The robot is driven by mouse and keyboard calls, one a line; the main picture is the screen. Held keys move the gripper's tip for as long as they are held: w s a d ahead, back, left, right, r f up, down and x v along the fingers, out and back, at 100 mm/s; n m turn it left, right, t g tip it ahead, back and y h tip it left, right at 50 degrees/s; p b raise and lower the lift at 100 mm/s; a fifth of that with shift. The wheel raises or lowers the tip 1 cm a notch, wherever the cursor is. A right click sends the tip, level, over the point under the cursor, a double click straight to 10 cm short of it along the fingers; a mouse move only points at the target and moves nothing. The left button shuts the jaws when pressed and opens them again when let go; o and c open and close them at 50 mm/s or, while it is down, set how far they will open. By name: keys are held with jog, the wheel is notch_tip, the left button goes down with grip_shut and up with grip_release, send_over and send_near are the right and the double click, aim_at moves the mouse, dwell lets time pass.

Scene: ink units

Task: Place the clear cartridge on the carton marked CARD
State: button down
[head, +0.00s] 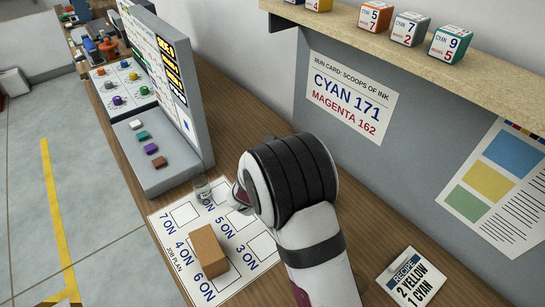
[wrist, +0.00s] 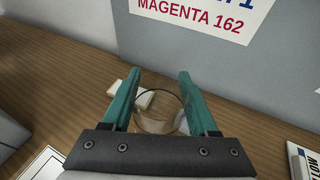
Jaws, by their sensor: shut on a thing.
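The clear cartridge (wrist: 160,118) is a see-through cylinder between the two teal fingers of my gripper (wrist: 160,95) in the wrist view. My gripper is shut on it. The fingers are mostly hidden there. A plain brown carton (head: 208,251) stands on the sheet, in front of the cartridge.
The job plan sheet (head: 183,262) has several blank squares with numbers. The grey console (head: 152,150) with coloured keys stands at left. A recipe card (head: 412,278) lies at right. A shelf (head: 400,42) with ink boxes overhangs the back. A pale block (wrist: 148,98) sits beyond the fingers.

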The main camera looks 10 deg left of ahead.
jog(key=w+d+r+v, duration=0.1)
jog(key=r+v, duration=0.2)
jog(key=v, duration=1.7)
jog(key=s+a+f, duration=0.1)
jog(key=a+f, duration=0.2)
jog(key=s+a+f, duration=0.1)
jog(key=a+f, duration=0.3)
jog(key=s+a+f, duration=0.1)
jog(key=a+f, duration=0.2)
jog(key=a, duration=0.1)
jog(key=shift+f, duration=0.2)
jog(key=shift+d+f, duration=0.1)
jog(key=shift+f, duration=0.05)
jog(key=shift+c, duration=0.8)
grip_release()
